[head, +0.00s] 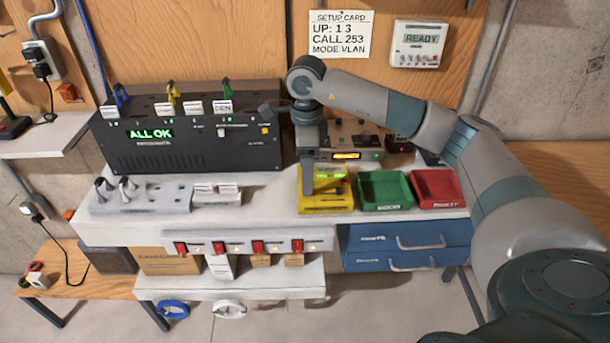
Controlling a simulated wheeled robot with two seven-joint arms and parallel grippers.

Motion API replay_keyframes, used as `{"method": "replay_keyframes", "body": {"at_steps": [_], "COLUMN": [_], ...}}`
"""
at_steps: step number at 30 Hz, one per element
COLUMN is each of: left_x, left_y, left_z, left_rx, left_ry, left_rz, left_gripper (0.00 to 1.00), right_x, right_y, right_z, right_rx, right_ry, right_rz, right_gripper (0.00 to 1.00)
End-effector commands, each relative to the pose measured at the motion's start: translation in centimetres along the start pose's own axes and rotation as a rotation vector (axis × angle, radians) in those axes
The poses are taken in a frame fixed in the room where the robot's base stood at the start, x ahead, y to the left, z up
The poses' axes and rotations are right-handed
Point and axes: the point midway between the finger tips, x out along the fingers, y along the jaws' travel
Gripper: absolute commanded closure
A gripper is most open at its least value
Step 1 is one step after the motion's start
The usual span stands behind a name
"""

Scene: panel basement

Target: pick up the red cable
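I cannot make out a red cable anywhere in the head view. A blue cable (121,94), a yellow cable (171,91) and a green cable (227,88) stand at the top of the black panel box (200,145) reading "ALL OK". My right arm reaches in from the right, with its wrist bent down in front of the wall. My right gripper (307,180) hangs over the yellow tray (326,202) and covers part of it. Its finger gap is not clear, and I see nothing held in it. My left gripper is out of view.
A green bin (384,190) and a red bin (437,188) stand right of the yellow tray. A grey device (350,141) sits behind. Red switches (257,247) line a lower strip.

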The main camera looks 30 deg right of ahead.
Motion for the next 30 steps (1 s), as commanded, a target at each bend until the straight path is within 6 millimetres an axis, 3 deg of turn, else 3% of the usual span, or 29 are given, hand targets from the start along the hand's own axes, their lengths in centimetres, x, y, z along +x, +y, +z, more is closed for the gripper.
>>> {"method": "replay_keyframes", "body": {"at_steps": [3,4,9,22,30], "left_x": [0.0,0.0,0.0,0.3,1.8], "left_y": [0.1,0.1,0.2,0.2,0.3], "left_z": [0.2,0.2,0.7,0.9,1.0], "left_rx": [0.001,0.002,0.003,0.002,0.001], "left_ry": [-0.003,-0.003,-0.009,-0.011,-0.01], "left_rz": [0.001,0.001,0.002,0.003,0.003], "left_gripper": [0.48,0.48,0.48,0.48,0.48], "right_x": [0.0,0.0,0.0,-0.4,-3.1], "right_y": [0.0,0.0,0.0,0.0,-0.1], "right_z": [0.0,0.0,0.0,0.0,0.1], "right_rx": [0.0,0.0,0.0,0.0,-0.001], "right_ry": [0.0,0.0,0.0,-0.001,-0.004], "right_rz": [0.0,0.0,0.0,-0.001,-0.004], "right_gripper": [0.33,0.38,0.77,0.77,0.77]}}
